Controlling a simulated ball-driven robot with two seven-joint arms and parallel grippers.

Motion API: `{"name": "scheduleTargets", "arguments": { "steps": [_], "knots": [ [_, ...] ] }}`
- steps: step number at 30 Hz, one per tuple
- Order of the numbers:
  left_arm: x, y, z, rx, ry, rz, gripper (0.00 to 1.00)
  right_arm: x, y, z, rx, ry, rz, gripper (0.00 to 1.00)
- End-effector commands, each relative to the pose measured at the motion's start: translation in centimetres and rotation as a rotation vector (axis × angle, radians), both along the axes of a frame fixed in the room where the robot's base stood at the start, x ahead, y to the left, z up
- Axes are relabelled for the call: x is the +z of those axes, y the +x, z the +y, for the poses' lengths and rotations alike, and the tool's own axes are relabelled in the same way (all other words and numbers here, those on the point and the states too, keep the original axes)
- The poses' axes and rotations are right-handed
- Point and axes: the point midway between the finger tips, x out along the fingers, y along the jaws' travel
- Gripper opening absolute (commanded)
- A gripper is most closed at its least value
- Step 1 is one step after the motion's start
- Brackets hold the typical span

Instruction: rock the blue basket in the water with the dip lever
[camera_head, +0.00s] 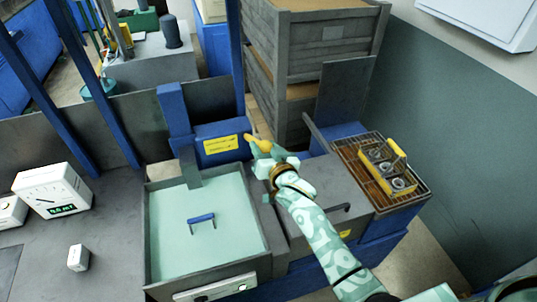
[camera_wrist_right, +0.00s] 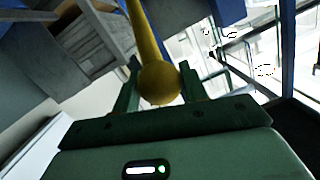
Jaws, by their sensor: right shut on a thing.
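The dip lever ends in a yellow ball knob (camera_head: 262,145), which shows large in the right wrist view (camera_wrist_right: 160,82) with its yellow rod running up from it. My right gripper (camera_wrist_right: 160,88) is shut on this knob, one finger on each side. In the head view my right gripper (camera_head: 266,155) is at the knob, beside the blue lever housing (camera_head: 222,132) with a yellow label. The water tank (camera_head: 149,235) holds pale green water (camera_head: 225,235). A blue handle (camera_head: 202,218) shows in the water; the blue basket's body cannot be made out. My left gripper is not in view.
A yellow-handled basket (camera_head: 372,160) with several round parts stands on a brown grate (camera_head: 415,203) to the right. A grey lid with a dark handle (camera_head: 328,213) lies under my right arm. A white meter (camera_head: 55,190) stands left. Wooden crates (camera_head: 318,45) stand behind.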

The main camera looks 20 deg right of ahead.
Motion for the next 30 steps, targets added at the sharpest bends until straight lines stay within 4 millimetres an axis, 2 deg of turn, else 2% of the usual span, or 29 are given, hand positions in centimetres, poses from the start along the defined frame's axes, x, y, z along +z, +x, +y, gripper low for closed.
{"name": "scheduleTargets", "arguments": {
  "steps": [1, 3, 14, 15, 17, 26, 30],
  "knots": [
    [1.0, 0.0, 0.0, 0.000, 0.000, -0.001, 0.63, 1.6, 0.7, 0.0, 0.001, 0.002, -0.008, 0.02],
    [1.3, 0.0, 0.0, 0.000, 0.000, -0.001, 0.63, 2.1, 1.2, 0.0, 0.000, 0.003, -0.008, 0.03],
    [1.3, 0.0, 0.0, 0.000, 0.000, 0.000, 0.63, 2.3, 1.5, 0.1, 0.000, 0.002, -0.012, 0.02],
    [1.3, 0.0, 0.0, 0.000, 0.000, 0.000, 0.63, 2.3, 1.5, 0.1, 0.001, 0.003, -0.013, 0.49],
    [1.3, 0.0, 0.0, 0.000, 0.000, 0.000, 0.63, 2.3, 1.5, 0.1, 0.001, 0.003, -0.011, 0.64],
    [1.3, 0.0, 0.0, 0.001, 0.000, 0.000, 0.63, 1.9, 1.3, 0.1, 0.001, 0.002, -0.004, 0.64],
    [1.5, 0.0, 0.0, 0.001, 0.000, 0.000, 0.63, 2.0, -0.1, -0.1, 0.000, 0.000, -0.003, 0.64]
  ]
}}
